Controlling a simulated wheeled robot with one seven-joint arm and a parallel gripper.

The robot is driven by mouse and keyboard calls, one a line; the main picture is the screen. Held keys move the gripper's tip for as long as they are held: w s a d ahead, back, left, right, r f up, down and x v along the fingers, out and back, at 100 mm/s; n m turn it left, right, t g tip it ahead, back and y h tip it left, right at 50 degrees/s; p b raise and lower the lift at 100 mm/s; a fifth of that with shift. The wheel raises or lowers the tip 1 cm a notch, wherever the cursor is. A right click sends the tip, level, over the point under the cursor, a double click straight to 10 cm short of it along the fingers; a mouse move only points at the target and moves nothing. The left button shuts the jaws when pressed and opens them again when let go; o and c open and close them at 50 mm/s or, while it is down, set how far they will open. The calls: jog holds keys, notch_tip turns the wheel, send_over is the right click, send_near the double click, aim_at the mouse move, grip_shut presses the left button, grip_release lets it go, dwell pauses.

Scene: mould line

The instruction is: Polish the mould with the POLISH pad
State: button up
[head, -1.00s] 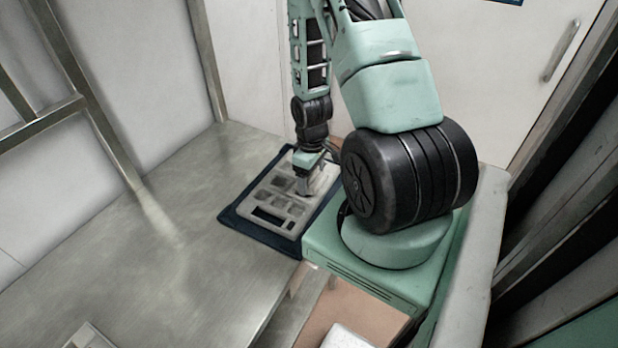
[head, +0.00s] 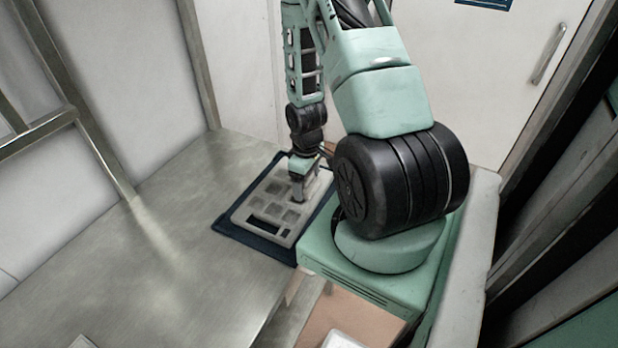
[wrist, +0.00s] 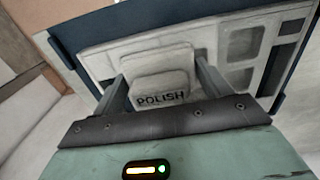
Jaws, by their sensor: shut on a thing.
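The mould (head: 262,218) looks to be the pale grey block with several square recesses, lying on a dark blue mat (head: 228,224) at the back of the metal table. It also shows in the wrist view (wrist: 205,40). My gripper (head: 298,190) points down over the mould's far right part. In the wrist view my gripper (wrist: 160,86) is shut on a grey pad (wrist: 162,84) lettered POLISH, one finger on each side. The pad is right over the mould's surface; I cannot tell whether it touches. The pad's underside is hidden.
The metal table (head: 150,260) is clear to the left of the mat. A metal frame (head: 80,130) and pale walls stand at the left and back. A white door with a handle (head: 548,55) is at the back right. A light object (head: 82,342) is cut off at the bottom edge.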

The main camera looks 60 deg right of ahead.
jog(key=shift+s+a+b, duration=0.2)
jog(key=shift+a+b, duration=0.2)
jog(key=shift+a, duration=2.15)
jog(key=shift+s+a+b, duration=0.2)
jog(key=shift+a+b, duration=0.2)
jog(key=shift+a, duration=2.1)
jog(key=shift+w+d+r+p, duration=0.1)
jog(key=shift+d+p, duration=0.3)
jog(key=shift+d, duration=1.1)
jog(key=shift+w+d+f+p, duration=0.15)
jog(key=shift+d+p, duration=0.2)
jog(key=shift+d, duration=1.1)
jog(key=shift+w+d+r+p, duration=0.15)
jog(key=shift+d+p, duration=0.25)
jog(key=shift+d, duration=1.1)
jog(key=shift+w+d+p, duration=0.1)
jog(key=shift+d+p, duration=0.25)
jog(key=shift+d, duration=1.2)
notch_tip(320, 180, up, 8)
jog(key=p, duration=0.7)
jog(key=shift+w, duration=0.1)
